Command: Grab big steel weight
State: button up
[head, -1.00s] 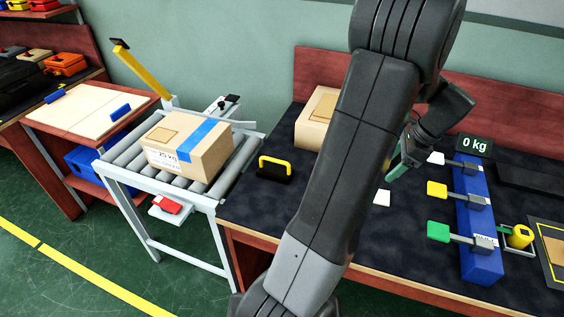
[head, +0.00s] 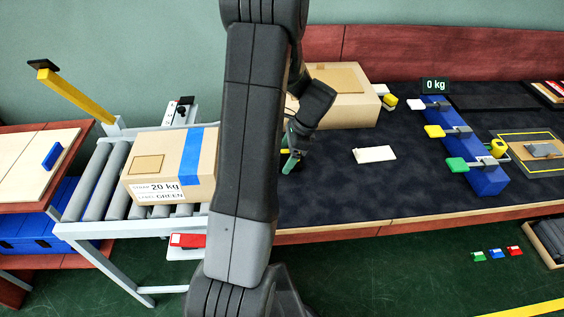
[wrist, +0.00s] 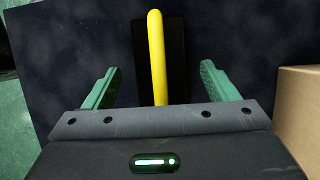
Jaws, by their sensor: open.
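A dark block (wrist: 176,45) with a yellow bar handle (wrist: 157,60) fills the middle of the wrist view and looks like the big weight. My gripper (wrist: 160,70) is open, its two green fingers on either side of the handle with a gap on both sides. I cannot tell how far the fingers are above the block. In the head view my gripper (head: 291,152) is low over the dark worktop, partly behind my arm. My arm hides most of the block there; only a bit of yellow shows by the fingers.
A cardboard box (head: 345,110) stands behind my gripper and another (head: 170,175) lies on the roller conveyor (head: 92,188) to the left. A white plate (head: 374,154) and a blue rack (head: 488,180) with coloured tabs are to the right.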

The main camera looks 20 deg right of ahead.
jog(key=shift+x, duration=1)
jog(key=shift+d, duration=0.1)
jog(key=shift+c, duration=0.2)
grip_shut()
jog(key=shift+r, duration=0.1)
